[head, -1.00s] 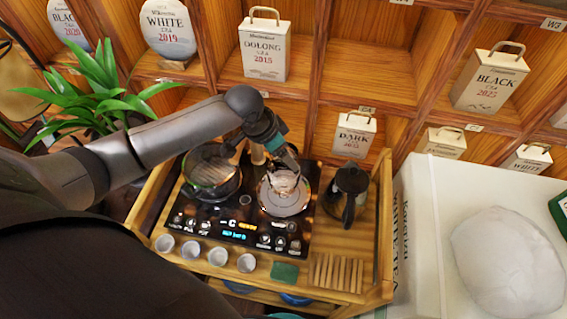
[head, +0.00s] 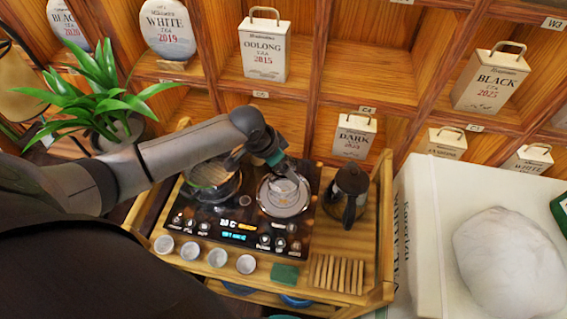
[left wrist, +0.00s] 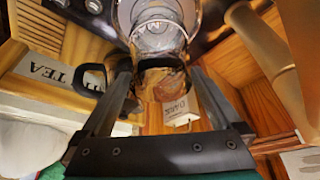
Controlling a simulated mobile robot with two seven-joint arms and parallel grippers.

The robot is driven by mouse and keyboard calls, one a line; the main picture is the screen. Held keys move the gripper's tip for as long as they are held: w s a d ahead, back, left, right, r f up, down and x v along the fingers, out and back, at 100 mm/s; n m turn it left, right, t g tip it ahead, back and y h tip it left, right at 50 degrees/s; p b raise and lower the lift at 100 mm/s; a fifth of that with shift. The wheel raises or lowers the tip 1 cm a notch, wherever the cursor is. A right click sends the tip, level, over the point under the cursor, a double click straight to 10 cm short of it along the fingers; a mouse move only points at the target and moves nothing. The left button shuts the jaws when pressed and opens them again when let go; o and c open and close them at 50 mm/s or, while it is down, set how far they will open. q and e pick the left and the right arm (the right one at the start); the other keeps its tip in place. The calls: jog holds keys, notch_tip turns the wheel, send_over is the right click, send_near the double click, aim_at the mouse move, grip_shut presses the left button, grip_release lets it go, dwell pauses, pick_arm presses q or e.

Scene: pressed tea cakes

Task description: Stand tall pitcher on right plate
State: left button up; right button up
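A clear glass pitcher (head: 284,188) stands upright on the right plate (head: 287,208) of the black hob. In the left wrist view the pitcher (left wrist: 158,38) shows just beyond the fingertips. My left gripper (head: 277,163) comes in over the far side of the pitcher. Its two fingers (left wrist: 158,76) are spread apart with nothing clearly clamped between them. Whether a finger touches the glass I cannot tell. My right gripper is not in view.
A glass kettle (head: 212,184) stands on the left plate. A dark pot with a black handle (head: 348,190) stands right of the hob. Several small cups (head: 217,257), a green cloth (head: 285,274) and a slatted wooden rack (head: 338,273) line the front. Tea shelves rise behind.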

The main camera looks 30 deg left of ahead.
pick_arm(q)
jog(key=shift+r, duration=0.1)
jog(key=p+v, duration=0.1)
jog(key=v, duration=1.1)
